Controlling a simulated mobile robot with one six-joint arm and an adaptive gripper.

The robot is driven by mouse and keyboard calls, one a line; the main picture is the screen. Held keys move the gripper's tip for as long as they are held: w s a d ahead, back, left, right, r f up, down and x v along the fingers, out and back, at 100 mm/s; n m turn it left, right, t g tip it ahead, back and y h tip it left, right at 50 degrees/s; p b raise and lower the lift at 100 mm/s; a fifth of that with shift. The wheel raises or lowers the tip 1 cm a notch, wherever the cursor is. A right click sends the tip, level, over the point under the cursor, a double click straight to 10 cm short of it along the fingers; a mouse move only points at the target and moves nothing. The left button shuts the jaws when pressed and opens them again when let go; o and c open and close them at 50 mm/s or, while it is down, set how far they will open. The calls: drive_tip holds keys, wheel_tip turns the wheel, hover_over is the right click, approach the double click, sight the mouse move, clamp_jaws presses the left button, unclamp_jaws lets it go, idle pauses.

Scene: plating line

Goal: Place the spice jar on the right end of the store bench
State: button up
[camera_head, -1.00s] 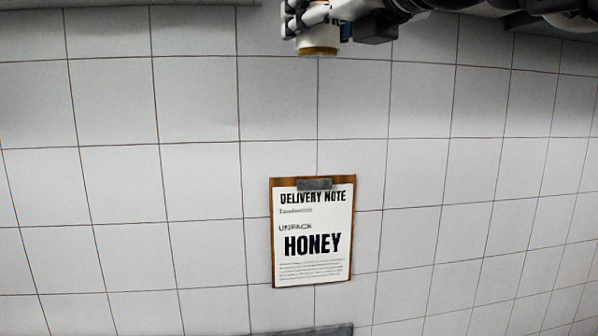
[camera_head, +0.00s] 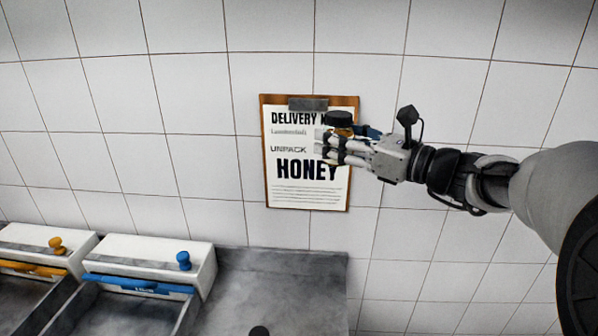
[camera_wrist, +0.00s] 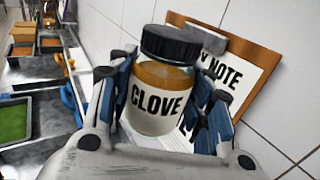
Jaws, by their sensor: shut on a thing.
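The spice jar is clear with brown contents, a black lid and a white label reading CLOVE (camera_wrist: 157,100). My gripper (camera_wrist: 160,112) is shut on its body, with blue-padded fingers on both sides. The jar looks roughly upright. In the head view my gripper (camera_head: 333,147) holds it in front of the wall notice; the black lid (camera_head: 338,118) shows above the fingers, which hide most of the body. The grey bench top (camera_head: 295,285) lies below and to the left of the gripper, with its right end near the picture's middle.
A clipboard delivery note (camera_head: 307,190) reading UNPACK HONEY hangs on the tiled wall. White-backed trays with a blue knob (camera_head: 183,261) and an orange knob (camera_head: 57,245) stand left. A dark round thing (camera_head: 258,331) is at the bench's lower picture edge; bare surface lies behind it.

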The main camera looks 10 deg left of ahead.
drive_tip(key=s+a+f+n+g+y, duration=0.1)
drive_tip(key=s+a+f+n+g, duration=0.2)
drive_tip(key=f, duration=0.6)
drive_tip(key=s+f+n+g, duration=0.3)
drive_tip(key=s+f+g, duration=0.25)
drive_tip(key=f, duration=0.35)
drive_tip(key=s+a+f+n+g+y, duration=0.1)
drive_tip(key=s+a+f+n+g, duration=0.25)
drive_tip(key=f, duration=0.65)
drive_tip(key=shift+m+g, duration=0.35)
drive_tip(key=shift+g, duration=0.15)
drive_tip(key=shift+s+d+f+b, duration=0.1)
drive_tip(key=shift+d+f+b, duration=0.45)
drive_tip(key=shift+f, duration=2.7)
drive_tip(key=shift+w+f+b, duration=0.1)
drive_tip(key=shift+f+b, duration=0.9)
drive_tip(key=shift+f, duration=2.25)
drive_tip(key=shift+s+d+f+b, duration=0.1)
drive_tip(key=shift+d+f+b, duration=0.45)
drive_tip(key=shift+f, duration=2.7)
drive_tip(key=shift+a, duration=0.25)
drive_tip(key=shift+f+b, duration=0.15)
drive_tip(key=shift+b, duration=0.2)
drive_tip(key=o, duration=1.2)
